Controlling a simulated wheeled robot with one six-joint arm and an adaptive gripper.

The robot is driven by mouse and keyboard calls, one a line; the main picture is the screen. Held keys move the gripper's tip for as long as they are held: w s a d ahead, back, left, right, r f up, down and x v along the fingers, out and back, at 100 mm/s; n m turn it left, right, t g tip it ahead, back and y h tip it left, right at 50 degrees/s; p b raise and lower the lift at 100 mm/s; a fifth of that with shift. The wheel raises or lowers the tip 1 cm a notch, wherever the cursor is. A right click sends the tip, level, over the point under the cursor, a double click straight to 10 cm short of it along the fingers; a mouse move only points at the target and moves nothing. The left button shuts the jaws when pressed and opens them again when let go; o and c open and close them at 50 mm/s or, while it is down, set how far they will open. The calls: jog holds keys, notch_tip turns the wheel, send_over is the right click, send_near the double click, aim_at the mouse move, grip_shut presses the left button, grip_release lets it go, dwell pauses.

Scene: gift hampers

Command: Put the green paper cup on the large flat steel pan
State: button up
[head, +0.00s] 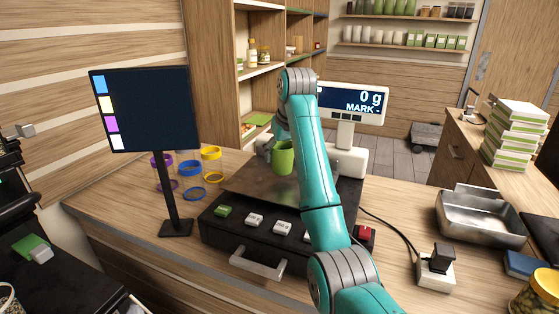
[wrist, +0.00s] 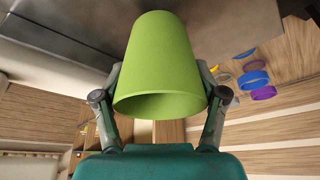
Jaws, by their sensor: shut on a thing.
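The green paper cup (head: 283,159) is held in my gripper (head: 270,148), over the large flat steel pan (head: 243,184) of the weighing scale. In the wrist view my gripper (wrist: 160,85) has one finger on each side of the cup (wrist: 158,60). The cup's wide end faces the wrist camera, and its narrow end is toward the grey steel surface (wrist: 235,25). I cannot tell whether the cup's base touches the pan. My arm hides the right part of the pan in the head view.
The scale's display (head: 350,104) reads 0 g. A dark screen on a stand (head: 145,108) and coloured rings and jars (head: 211,160) stand to the left. A deep steel tray (head: 481,218) is on the right counter.

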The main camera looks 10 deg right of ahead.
jog(key=shift+f, duration=1.3)
jog(key=shift+f, duration=0.1)
jog(key=o, duration=0.8)
jog(key=shift+o, duration=0.2)
